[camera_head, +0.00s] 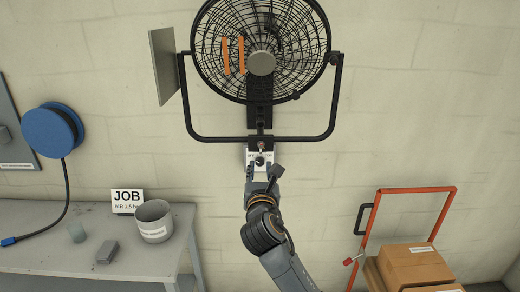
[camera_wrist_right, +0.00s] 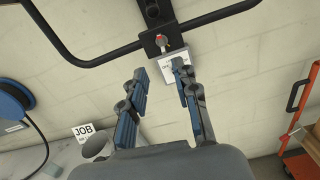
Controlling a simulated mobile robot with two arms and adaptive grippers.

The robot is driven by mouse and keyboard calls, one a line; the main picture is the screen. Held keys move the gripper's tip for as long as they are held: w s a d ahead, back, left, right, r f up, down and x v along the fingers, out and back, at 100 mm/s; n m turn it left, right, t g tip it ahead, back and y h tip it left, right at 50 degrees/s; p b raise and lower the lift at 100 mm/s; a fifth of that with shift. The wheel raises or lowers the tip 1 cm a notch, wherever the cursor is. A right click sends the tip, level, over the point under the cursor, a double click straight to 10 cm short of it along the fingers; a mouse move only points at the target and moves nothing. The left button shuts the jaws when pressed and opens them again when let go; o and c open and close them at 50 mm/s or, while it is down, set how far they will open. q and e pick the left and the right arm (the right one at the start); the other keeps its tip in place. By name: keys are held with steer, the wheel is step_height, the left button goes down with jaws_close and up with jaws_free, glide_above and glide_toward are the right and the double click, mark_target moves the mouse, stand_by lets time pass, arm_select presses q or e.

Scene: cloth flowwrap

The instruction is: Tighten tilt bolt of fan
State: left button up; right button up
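The black caged fan (camera_head: 262,62) hangs on the wall in a black U-shaped yoke (camera_head: 215,139). Below the yoke's middle, a small bolt with a red mark and silver head (camera_head: 261,145) shows; it also shows in the right wrist view (camera_wrist_right: 161,41). A white label plate (camera_head: 268,160) sits just under it, partly covered by my gripper. My right gripper (camera_head: 260,170) is raised just below the bolt. In the right wrist view its fingers (camera_wrist_right: 159,69) are apart with nothing between them, and the bolt lies beyond the fingertips. My left gripper is not in view.
A grey bench (camera_head: 50,257) at lower left holds a JOB sign (camera_head: 127,201), a grey cup (camera_head: 153,219) and small items. A blue hose reel (camera_head: 52,131) is on the left wall. A red trolley (camera_head: 420,189) with boxes (camera_head: 415,266) stands at lower right. A grey panel (camera_head: 163,65) flanks the fan.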

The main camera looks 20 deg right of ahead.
mark_target(261, 149)
steer(key=p+x, duration=0.1)
steer(key=x, duration=0.8)
steer(key=shift+d+p, duration=0.2)
steer(key=shift+p, duration=0.15)
steer(key=shift+w+d, duration=0.2)
steer(key=shift+w, duration=0.5)
steer(key=shift+f, duration=0.1)
jaws_close()
